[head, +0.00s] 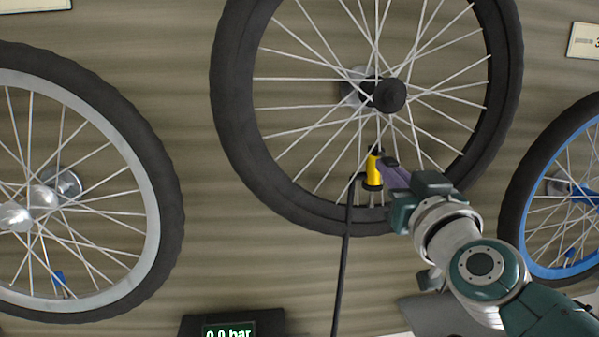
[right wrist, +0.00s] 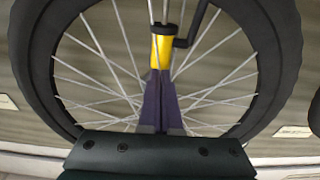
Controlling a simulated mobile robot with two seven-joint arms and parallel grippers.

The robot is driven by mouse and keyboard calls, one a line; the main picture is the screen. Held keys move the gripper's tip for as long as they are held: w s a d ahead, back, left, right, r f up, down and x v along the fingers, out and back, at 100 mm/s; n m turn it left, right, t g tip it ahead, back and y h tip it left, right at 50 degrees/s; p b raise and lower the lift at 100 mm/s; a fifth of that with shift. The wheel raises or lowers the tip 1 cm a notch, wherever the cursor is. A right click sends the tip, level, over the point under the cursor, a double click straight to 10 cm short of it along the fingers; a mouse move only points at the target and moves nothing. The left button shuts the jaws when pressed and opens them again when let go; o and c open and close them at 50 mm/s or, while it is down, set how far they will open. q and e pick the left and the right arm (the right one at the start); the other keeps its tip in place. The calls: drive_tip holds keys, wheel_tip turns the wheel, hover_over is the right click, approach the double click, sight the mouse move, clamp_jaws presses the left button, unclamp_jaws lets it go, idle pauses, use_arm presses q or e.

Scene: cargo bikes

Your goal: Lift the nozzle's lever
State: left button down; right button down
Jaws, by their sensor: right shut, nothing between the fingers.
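The nozzle (head: 373,172) is a yellow cylinder with black ends. It sits among the lower spokes of the middle wheel (head: 230,120), just inside the rim. A black hose (head: 341,262) runs down from its left side. My right gripper (head: 388,168) has purple fingers, shut and empty, with the tips close against the nozzle's right side. In the right wrist view the shut fingers (right wrist: 160,78) point at the yellow nozzle body (right wrist: 161,52), overlapping its near end; I cannot tell whether they touch. I cannot make out the lever clearly. My left gripper is not in view.
A wheel with a grey rim (head: 150,200) stands at the left and one with a blue rim (head: 530,262) at the right. A display (head: 229,332) at the bottom edge reads 0.0 bar. Spokes surround the nozzle. Wooden wall shows between the wheels.

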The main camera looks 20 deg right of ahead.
drive_tip(key=shift+w+d+r, duration=0.1)
drive_tip(key=shift+w+r, duration=0.05)
drive_tip(key=shift+r, duration=0.6)
drive_tip(key=shift+w, duration=0.15)
drive_tip(key=shift+f, duration=0.15)
drive_tip(key=p+v, duration=0.2)
drive_tip(key=v, duration=0.7)
drive_tip(key=shift+p, duration=0.4)
drive_tip(key=shift+f, duration=0.2)
